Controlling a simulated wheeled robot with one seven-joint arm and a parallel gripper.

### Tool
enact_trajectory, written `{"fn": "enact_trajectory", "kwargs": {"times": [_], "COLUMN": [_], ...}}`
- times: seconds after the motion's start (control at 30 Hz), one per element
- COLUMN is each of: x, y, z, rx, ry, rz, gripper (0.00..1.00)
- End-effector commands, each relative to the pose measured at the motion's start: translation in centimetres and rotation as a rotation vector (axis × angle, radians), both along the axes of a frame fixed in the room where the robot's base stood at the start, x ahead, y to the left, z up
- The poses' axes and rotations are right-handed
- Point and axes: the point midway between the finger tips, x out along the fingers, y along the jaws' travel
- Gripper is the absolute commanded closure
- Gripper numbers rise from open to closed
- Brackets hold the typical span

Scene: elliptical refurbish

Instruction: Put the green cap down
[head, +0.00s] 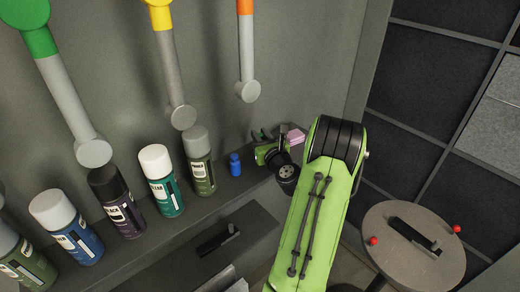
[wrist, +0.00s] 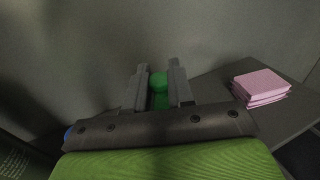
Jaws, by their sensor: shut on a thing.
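My gripper (wrist: 157,84) is shut on the green cap (wrist: 158,80), which shows between the two grey fingers in the wrist view. A second green patch shows just below the cap's top between the fingers. In the head view my gripper (head: 263,134) is over the right end of the shelf, by the back wall, partly hidden by my own wrist. The cap cannot be made out clearly there. Whether its underside touches the shelf cannot be told.
The shelf (head: 222,193) holds a small blue object (head: 235,164) left of my gripper and several spray cans, the nearest an olive one (head: 200,160). A pink stack (wrist: 260,86) lies right of my gripper. A round stool (head: 432,222) stands lower right.

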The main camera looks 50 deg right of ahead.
Motion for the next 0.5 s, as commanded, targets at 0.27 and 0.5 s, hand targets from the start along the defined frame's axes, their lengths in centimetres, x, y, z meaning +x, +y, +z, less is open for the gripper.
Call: {"fn": "enact_trajectory", "kwargs": {"times": [0.27,0.5], "x": [0.0,0.0], "y": [0.0,0.0], "z": [-2.6,-2.7], "rx": [0.001,0.001], "ry": [0.001,0.001], "rz": [0.0,0.0], "gripper": [1.0,0.71]}}
